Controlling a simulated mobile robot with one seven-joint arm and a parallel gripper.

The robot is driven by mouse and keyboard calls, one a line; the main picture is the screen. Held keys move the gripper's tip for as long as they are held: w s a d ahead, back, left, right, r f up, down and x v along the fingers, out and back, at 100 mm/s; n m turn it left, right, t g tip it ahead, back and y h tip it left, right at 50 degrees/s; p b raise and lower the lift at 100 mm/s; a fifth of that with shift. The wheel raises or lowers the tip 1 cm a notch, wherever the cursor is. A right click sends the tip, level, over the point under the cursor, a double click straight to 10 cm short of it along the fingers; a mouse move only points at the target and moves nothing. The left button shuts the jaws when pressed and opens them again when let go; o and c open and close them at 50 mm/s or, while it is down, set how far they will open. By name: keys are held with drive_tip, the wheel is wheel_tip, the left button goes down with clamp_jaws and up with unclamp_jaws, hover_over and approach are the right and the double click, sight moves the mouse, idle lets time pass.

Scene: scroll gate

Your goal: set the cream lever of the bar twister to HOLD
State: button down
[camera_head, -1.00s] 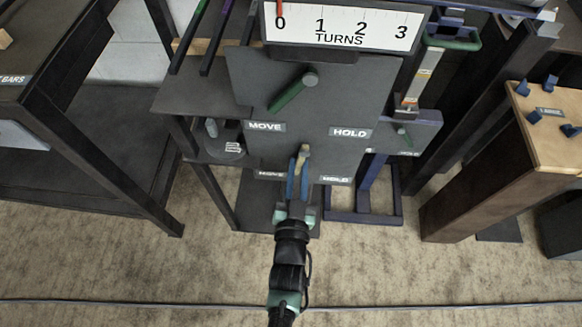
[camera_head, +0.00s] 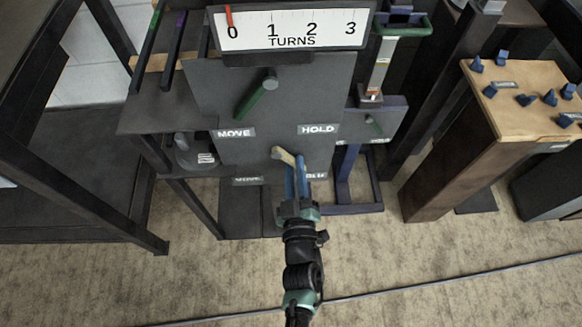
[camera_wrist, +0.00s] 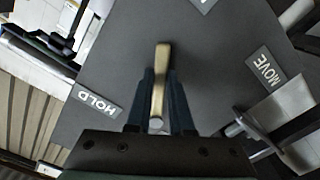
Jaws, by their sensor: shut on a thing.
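The bar twister is a dark grey panel (camera_head: 215,95) with the cream lever (camera_head: 284,156) low on its face. My gripper (camera_head: 296,178) reaches up from below and is shut on the cream lever. In the wrist view the lever (camera_wrist: 161,75) stands between my fingers (camera_wrist: 160,105), with HOLD (camera_wrist: 95,103) at left and MOVE (camera_wrist: 263,68) at right.
A green lever (camera_head: 255,97) above slants down left towards the upper MOVE label (camera_head: 234,133). The TURNS scale (camera_head: 290,28) has its red pointer at 0. A blue-framed stand (camera_head: 352,208) is close on the right, and a wooden-topped stand (camera_head: 475,95) is farther right.

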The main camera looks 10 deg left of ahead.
drive_tip(key=shift+d, duration=0.15)
idle(0.4)
drive_tip(key=c, duration=0.8)
unclamp_jaws()
drive_tip(key=p+v, duration=0.1)
drive_tip(key=v, duration=1.2)
drive_tip(key=shift+p, duration=0.35)
drive_tip(key=shift+r, duration=0.1)
